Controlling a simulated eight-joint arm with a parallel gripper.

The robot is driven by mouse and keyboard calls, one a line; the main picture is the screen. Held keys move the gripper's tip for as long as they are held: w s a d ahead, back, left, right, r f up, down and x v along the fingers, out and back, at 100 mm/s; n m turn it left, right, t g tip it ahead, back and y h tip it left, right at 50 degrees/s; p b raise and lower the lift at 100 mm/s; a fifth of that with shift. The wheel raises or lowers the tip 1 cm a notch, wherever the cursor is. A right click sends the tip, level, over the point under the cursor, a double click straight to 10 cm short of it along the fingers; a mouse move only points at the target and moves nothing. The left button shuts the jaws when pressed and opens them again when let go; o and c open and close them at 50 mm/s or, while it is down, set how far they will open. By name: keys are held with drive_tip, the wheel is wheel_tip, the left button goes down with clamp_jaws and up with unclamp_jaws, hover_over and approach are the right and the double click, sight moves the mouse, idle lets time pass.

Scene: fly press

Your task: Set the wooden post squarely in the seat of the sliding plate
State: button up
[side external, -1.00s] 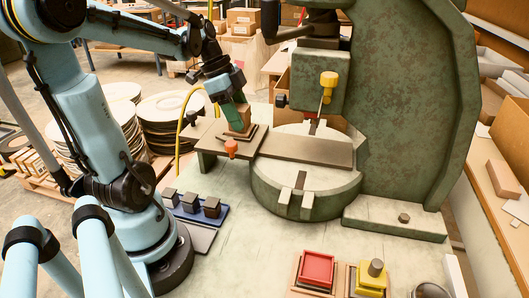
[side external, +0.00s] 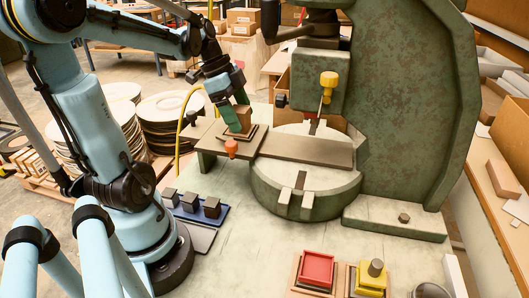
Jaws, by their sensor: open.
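The wooden post (side external: 244,117) is a small brown block standing in the dark-framed seat (side external: 254,137) on the left part of the sliding plate (side external: 300,148). It looks upright; how squarely it sits is too small to tell. My gripper (side external: 235,118) has green fingers and is open. It is at the left side of the post, and its fingers partly cover the post. Whether a finger touches it cannot be told. An orange knob (side external: 231,148) is at the plate's front edge, just below the seat.
The green press (side external: 400,110) stands to the right, with a yellow-knobbed lever (side external: 329,80) above the round bed (side external: 305,185). A blue tray (side external: 198,210) with dark blocks lies in front. A red tray (side external: 316,269) and a yellow fixture (side external: 372,277) are at the front right.

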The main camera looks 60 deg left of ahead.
drive_tip(key=v, duration=1.1)
drive_tip(key=w+d+f+n+y, duration=0.1)
drive_tip(key=d+f, duration=0.1)
drive_tip(key=d, duration=0.1)
drive_tip(key=w+d+f+n, duration=0.1)
drive_tip(key=d+n, duration=0.1)
drive_tip(key=d, duration=0.1)
drive_tip(key=w+d+f+n+y, duration=0.1)
drive_tip(key=d+f, duration=0.1)
drive_tip(key=d, duration=0.1)
drive_tip(key=shift+w+d+f+t+y, duration=0.15)
drive_tip(key=shift+w+f+t+y, duration=0.15)
drive_tip(key=shift+w, duration=0.05)
drive_tip(key=d+f+n+t, duration=0.1)
drive_tip(key=d+f, duration=0.1)
drive_tip(key=d, duration=0.1)
drive_tip(key=d+f+n+t, duration=0.1)
drive_tip(key=d+n, duration=0.1)
drive_tip(key=d, duration=0.1)
drive_tip(key=d+f+n+t, duration=0.1)
drive_tip(key=d+f+n, duration=0.1)
drive_tip(key=d, duration=0.2)
drive_tip(key=shift+w+d+f+y, duration=0.1)
drive_tip(key=shift+w+f+y, duration=0.2)
drive_tip(key=shift+w+f, duration=0.05)
